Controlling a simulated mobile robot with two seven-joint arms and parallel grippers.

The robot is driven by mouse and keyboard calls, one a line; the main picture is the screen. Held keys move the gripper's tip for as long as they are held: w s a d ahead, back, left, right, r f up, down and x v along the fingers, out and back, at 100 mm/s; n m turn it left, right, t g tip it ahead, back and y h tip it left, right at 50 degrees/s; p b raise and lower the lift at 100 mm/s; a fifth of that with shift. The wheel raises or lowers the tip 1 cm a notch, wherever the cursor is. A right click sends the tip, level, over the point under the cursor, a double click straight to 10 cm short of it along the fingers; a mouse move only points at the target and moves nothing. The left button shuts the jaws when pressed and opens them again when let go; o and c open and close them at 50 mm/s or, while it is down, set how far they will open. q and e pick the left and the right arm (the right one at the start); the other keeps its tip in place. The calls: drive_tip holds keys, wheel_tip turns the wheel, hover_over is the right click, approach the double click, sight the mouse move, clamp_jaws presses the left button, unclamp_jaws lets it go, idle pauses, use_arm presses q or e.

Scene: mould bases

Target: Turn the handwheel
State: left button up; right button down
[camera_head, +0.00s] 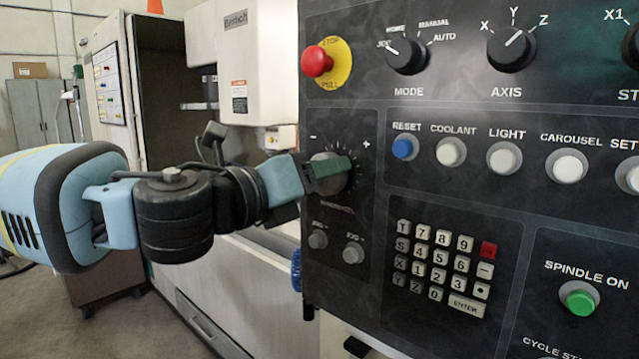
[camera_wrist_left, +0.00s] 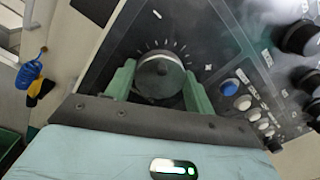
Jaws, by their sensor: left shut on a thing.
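The handwheel (camera_head: 324,180) is a round grey knob on the black control panel, with a ring of tick marks between a minus and a plus sign. It also shows in the left wrist view (camera_wrist_left: 160,75). My left gripper (camera_head: 340,170) comes in from the left. Its green fingers stand on either side of the handwheel in the left wrist view (camera_wrist_left: 156,84) and are shut on it. In the head view one finger covers part of the wheel. My right gripper is in neither view.
A red stop button (camera_head: 317,62) sits above the handwheel. The mode knob (camera_head: 405,56) and blue reset button (camera_head: 402,148) lie to the right. Two small knobs (camera_head: 318,239) and a keypad (camera_head: 446,265) are below. A white machine (camera_head: 262,75) stands behind my left arm.

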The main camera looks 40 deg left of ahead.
use_arm(q)
drive_tip(key=n+y+b, duration=0.1)
drive_tip(key=n+b, duration=0.4)
drive_tip(key=n, duration=0.8)
drive_tip(key=shift+f+n, duration=0.15)
drive_tip(key=shift+n, duration=0.15)
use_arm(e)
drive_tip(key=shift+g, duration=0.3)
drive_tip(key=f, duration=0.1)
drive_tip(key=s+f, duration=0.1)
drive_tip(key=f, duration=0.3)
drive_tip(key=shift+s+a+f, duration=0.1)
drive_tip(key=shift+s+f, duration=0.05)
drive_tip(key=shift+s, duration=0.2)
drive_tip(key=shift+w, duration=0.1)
use_arm(q)
drive_tip(key=o, duration=1)
drive_tip(key=shift+c, duration=0.2)
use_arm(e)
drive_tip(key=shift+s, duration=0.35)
